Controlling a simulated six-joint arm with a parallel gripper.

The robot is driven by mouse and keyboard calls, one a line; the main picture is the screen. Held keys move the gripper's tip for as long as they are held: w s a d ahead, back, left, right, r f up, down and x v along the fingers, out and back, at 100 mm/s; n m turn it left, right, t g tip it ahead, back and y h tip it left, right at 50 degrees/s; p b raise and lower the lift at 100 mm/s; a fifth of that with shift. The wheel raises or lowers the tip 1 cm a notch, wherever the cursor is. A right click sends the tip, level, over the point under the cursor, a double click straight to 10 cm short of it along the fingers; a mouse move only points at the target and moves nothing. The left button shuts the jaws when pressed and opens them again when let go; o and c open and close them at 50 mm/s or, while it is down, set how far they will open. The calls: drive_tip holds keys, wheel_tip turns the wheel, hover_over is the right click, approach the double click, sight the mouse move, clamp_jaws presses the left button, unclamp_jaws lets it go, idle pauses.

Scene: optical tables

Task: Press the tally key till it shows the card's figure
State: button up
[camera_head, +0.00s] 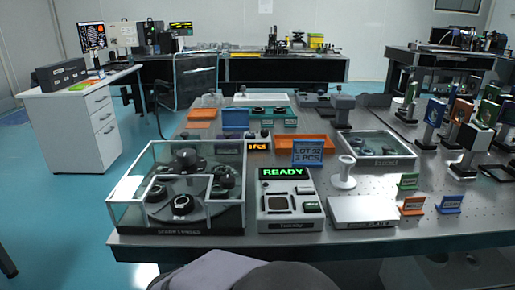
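A blue card (307,152) stands upright behind the front device and seems to read "LOT 52, 3 PCS"; the print is small. The light grey front device (290,222) has a lit green "READY" display (284,172) and several keys and a dark square on its top. Its front label is too small to read surely. A small dark box with an orange lit display (258,147) stands behind it, its digits too small to read. I cannot tell for sure which of these carries the tally key. My gripper is not in view; only blurred grey shapes, probably my arm, show at the bottom edge.
A glass-walled case (119,214) with round dark parts stands left of the device. A flat silver plate box (362,212) and a white pedestal (344,174) stand right. Small coloured cards and mounted optics crowd the right side. Orange trays (303,141) lie behind.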

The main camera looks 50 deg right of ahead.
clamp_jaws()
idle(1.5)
